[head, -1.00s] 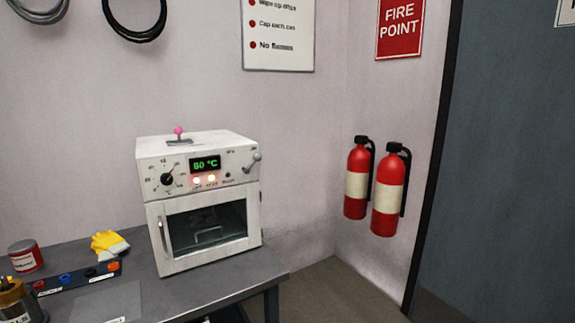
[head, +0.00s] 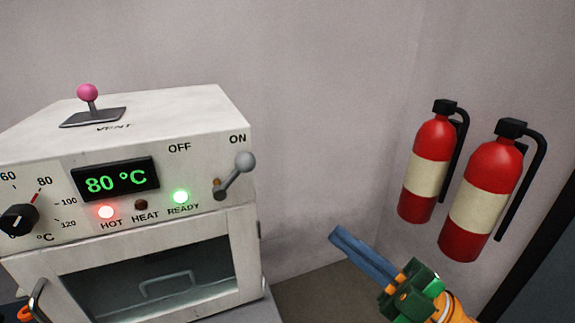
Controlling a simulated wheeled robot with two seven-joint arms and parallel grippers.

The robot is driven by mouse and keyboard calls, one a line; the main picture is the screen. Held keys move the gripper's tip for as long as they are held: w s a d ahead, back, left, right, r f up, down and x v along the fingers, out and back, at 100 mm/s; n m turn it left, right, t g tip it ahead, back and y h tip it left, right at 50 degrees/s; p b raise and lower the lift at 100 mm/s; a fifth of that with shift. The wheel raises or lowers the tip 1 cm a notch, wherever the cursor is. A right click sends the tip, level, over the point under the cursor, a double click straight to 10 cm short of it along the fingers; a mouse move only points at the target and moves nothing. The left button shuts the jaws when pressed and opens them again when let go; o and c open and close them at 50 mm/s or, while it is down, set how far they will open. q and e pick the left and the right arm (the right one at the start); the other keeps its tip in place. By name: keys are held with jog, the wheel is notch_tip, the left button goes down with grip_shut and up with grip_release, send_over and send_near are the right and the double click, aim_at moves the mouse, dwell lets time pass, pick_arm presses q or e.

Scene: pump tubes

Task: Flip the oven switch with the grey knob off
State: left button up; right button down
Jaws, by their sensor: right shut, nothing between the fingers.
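The white oven (head: 215,115) stands at the left. Its switch with the grey knob (head: 245,161) is at the right end of the front panel, its lever tilted up and right toward the ON mark. The OFF mark is to the left of ON. The display reads 80 °C. The HOT lamp is red, the READY lamp is green and the HEAT lamp is dark. My right gripper (head: 338,235) is shut and empty, to the right of and below the knob, apart from it. My left gripper is not in view.
A pink-knobbed VENT lever (head: 88,93) stands on the oven top. A black dial (head: 19,219) is on the panel's left. Two red fire extinguishers (head: 428,168) (head: 482,190) hang on the wall at the right.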

aim_at(253, 169)
pick_arm(q)
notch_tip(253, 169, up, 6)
jog(key=p, duration=0.6)
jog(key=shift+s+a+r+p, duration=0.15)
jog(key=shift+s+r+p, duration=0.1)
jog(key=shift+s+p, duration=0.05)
pick_arm(e)
jog(key=x, duration=1.4)
jog(key=shift+s+a, duration=0.2)
jog(key=shift+s, duration=0.15)
jog(key=shift+r, duration=0.1)
